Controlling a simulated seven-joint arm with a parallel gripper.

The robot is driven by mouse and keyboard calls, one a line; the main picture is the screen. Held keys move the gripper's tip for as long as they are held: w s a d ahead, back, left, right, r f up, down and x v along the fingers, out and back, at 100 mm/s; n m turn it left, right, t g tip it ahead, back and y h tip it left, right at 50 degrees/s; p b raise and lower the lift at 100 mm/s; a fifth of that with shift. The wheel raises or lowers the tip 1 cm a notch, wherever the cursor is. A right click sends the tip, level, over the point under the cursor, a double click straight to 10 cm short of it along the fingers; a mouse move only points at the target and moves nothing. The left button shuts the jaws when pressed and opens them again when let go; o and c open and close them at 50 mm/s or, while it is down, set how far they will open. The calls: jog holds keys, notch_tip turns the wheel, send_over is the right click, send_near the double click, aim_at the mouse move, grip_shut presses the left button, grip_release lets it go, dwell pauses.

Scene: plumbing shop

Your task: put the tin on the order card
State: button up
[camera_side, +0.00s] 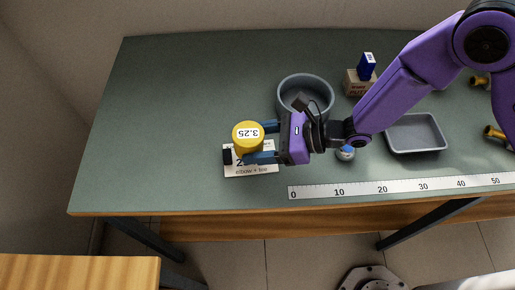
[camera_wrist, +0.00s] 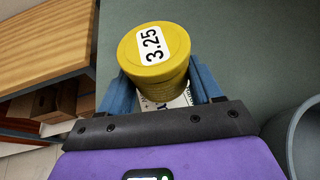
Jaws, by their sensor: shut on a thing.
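The tin (camera_side: 246,143) is yellow, with a white label reading 3.25 on its top. It is between the blue fingers of my gripper (camera_side: 262,142), which are shut on it. It also shows in the wrist view (camera_wrist: 160,80), gripped between the fingers (camera_wrist: 160,92). The order card (camera_side: 262,171) is white with dark print reading "elbow + tee" and lies near the table's front edge. The tin and the lower finger cover part of it. I cannot tell whether the tin touches the card.
A small black object (camera_side: 227,156) is at the card's left edge. A round grey bowl (camera_side: 305,80) stands behind my gripper. A grey tray (camera_side: 414,150), a ruler strip (camera_side: 400,187) and a box with a blue block (camera_side: 366,66) are to the right. The table's left is clear.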

jog(key=shift+f, duration=1.7)
jog(key=shift+f, duration=0.2)
jog(key=o, duration=1.2)
jog(key=shift+c, duration=0.2)
jog(key=shift+r, duration=0.1)
jog(key=shift+d+r, duration=0.15)
jog(key=v, duration=1.1)
jog(key=shift+s+d, duration=0.1)
jog(key=shift+d, duration=0.3)
jog(key=shift+r, duration=0.15)
